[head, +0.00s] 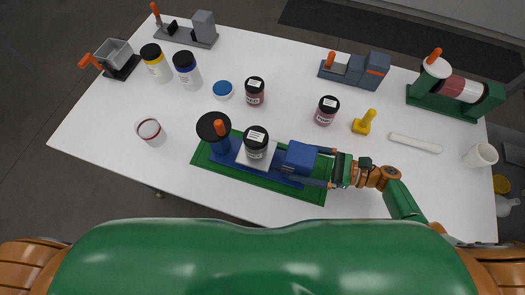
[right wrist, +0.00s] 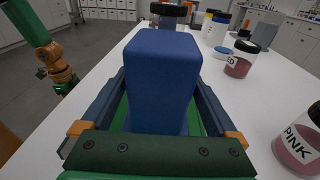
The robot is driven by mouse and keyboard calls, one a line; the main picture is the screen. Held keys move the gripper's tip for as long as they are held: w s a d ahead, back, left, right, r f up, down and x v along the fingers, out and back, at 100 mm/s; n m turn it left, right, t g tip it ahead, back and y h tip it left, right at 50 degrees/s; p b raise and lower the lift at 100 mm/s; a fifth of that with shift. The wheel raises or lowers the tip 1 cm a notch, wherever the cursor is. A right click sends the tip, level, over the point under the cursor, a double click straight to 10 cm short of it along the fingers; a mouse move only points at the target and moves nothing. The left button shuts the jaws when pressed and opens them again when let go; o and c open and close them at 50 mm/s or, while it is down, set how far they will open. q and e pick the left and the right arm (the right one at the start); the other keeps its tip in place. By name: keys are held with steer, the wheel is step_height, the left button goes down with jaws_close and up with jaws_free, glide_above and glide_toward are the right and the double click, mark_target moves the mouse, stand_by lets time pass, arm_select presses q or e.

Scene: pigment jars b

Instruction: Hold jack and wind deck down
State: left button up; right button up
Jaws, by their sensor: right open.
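The jack stands on a green base plate (head: 310,195) near the table's front edge. It has a blue block (head: 298,157) at its right end, a pale deck (head: 243,155) in the middle and a dark round wheel (head: 211,125) at its left end. A black-lidded jar (head: 256,143) stands on the deck. My right gripper (head: 322,168) is open, its fingers on either side of the blue block. In the right wrist view the block (right wrist: 160,75) rises between the fingers, with gaps visible beside it.
A red jar (head: 254,92) and pink jar (head: 327,110) stand behind the jack. A yellow piece (head: 364,122) and white bar (head: 415,143) lie to the right. A clear cup (head: 150,131) is left of the jack. Other devices line the back edge.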

steer(key=shift+r, duration=0.1)
jaws_close()
steer(key=shift+s+f, duration=0.2)
steer(key=shift+f, duration=0.25)
stand_by(1.1)
